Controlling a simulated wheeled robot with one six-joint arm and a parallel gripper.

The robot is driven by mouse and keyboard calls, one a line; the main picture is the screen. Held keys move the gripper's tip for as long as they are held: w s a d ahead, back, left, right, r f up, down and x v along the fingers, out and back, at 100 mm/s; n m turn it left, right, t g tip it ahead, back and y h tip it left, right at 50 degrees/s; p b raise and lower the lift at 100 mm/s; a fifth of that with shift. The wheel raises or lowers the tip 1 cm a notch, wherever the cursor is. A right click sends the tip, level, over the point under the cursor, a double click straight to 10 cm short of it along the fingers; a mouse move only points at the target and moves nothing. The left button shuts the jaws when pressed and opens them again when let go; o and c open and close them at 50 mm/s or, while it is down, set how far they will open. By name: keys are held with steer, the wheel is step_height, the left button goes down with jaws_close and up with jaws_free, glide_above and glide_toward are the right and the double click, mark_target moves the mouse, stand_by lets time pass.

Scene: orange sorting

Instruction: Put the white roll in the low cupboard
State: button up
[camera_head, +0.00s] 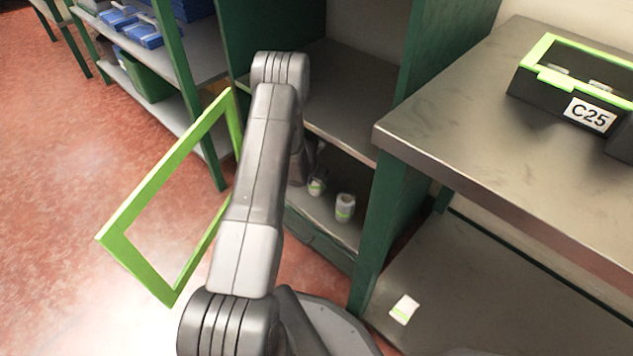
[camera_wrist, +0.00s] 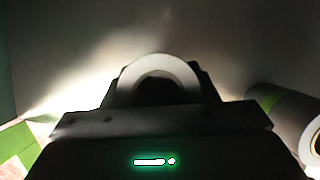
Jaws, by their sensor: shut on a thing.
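The white roll (camera_wrist: 160,66) is between the fingers of my gripper (camera_wrist: 158,92) in the wrist view, its round end and dark hole facing the camera. In the head view the roll (camera_head: 317,187), white with a green band, is at my gripper (camera_head: 316,168), partly hidden by the arm. My gripper is shut on it inside the low compartment of the green cupboard (camera_head: 322,215). I cannot tell whether the roll touches the shelf. The cupboard's green-framed door (camera_head: 140,222) stands open to the left of my arm.
A black C25 bin (camera_head: 545,88) is on top.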

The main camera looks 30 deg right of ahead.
steer(key=shift+f, duration=0.1)
steer(key=o, duration=1)
steer(key=shift+a+r, duration=0.1)
steer(key=shift+r, duration=0.5)
steer(key=p+v, duration=0.1)
steer(key=v, duration=0.5)
steer(key=shift+s+a+r+p, duration=0.15)
steer(key=shift+a+r+p, duration=0.05)
steer(key=shift+r+p, duration=0.1)
